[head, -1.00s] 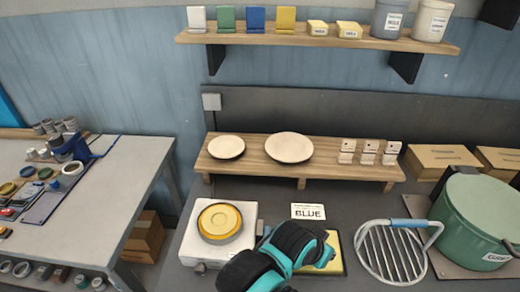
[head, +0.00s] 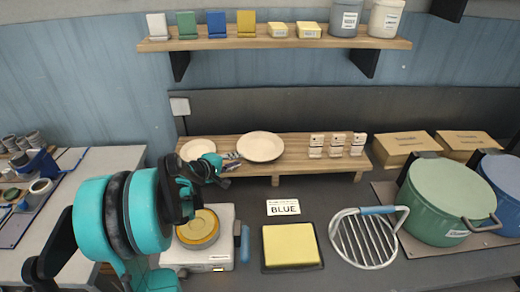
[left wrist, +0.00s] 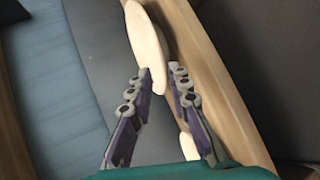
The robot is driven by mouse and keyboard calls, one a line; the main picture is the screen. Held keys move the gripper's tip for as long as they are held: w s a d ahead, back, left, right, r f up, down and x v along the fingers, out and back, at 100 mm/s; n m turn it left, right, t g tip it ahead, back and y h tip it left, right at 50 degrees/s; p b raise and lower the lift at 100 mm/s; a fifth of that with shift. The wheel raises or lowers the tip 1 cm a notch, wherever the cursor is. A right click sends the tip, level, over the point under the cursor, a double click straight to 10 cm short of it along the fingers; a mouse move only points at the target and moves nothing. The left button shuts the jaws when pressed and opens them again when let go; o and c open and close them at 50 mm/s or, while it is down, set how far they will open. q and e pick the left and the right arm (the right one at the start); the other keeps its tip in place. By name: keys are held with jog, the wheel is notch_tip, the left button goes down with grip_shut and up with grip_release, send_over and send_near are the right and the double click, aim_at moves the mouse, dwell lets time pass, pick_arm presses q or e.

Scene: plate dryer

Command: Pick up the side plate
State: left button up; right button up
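A smaller pale plate (head: 198,149) and a larger pale plate (head: 261,147) rest on the low wooden rack (head: 310,170) in the head view. My left gripper (head: 236,160) points right, across the smaller plate's right side, with its fingertips at the larger plate's left edge. In the left wrist view, my left gripper (left wrist: 160,75) has its fingers apart, with the near rim of a plate (left wrist: 147,40) between or just beyond the tips. I cannot tell whether they touch. A bit of another plate (left wrist: 188,147) shows near the finger bases. My right gripper is not in view.
A white burner with a yellow disc (head: 198,229) stands below my left arm. A shelf (head: 280,44) hangs above.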

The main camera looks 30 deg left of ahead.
aim_at(246, 157)
pick_arm(q)
jog(key=b+x, duration=0.2)
jog(key=x, duration=0.5)
jog(key=shift+s+f, duration=0.1)
jog(key=shift+f, duration=0.1)
jog(key=shift+s+r, duration=0.1)
jog(key=shift+s, duration=0.05)
jog(key=shift+c, duration=0.6)
grip_shut()
